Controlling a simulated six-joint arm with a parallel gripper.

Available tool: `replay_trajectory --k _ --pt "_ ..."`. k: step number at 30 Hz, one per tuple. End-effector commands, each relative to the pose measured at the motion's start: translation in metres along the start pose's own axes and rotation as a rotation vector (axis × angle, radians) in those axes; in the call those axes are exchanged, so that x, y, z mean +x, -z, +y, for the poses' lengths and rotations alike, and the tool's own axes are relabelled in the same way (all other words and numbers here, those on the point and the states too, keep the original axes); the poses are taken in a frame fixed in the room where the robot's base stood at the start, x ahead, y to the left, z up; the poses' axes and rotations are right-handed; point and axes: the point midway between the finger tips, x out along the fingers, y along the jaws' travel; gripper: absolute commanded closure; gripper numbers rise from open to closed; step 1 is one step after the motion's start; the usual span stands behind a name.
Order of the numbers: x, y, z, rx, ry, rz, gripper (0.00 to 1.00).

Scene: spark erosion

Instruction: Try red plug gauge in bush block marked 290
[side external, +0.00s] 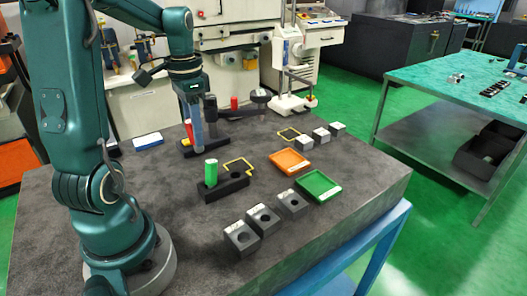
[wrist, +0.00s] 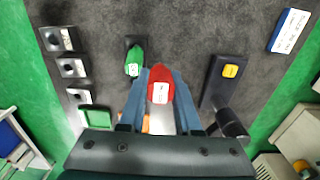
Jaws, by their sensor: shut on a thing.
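The red plug gauge (wrist: 159,82) is between my gripper's fingers (wrist: 161,98) in the wrist view, with a white label on it. My gripper (side external: 196,142) is shut on it. In the side view the fingers hide most of the gauge, and they are over the rear dark holder. Three dark bush blocks with round bores stand in a row at the front of the table: the near one (side external: 241,237), the middle one (side external: 263,219) and the far one (side external: 291,204). They also show at the left of the wrist view (wrist: 72,67). Their marks are too small to read.
A green plug gauge (side external: 211,172) stands in a dark holder (side external: 222,191) with an empty hole beside it. A yellow piece (wrist: 230,71) sits on another dark holder. Orange (side external: 290,161) and green (side external: 318,186) trays lie behind the blocks. A dark post (side external: 210,113) is close to my gripper.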

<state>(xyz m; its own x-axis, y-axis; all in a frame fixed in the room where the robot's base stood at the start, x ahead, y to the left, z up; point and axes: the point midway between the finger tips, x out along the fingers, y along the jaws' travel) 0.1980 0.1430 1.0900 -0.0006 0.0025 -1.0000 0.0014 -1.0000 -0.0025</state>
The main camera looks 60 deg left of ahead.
Motion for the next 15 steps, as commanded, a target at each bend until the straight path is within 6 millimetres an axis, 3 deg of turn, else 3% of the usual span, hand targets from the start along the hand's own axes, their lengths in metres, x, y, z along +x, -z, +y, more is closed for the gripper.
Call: replay_trajectory --k 9,15 --pt "-0.021 -0.027 -0.023 -0.005 0.002 0.002 1.0" --pt "-0.024 -0.026 -0.024 -0.049 0.009 -0.01 1.0"
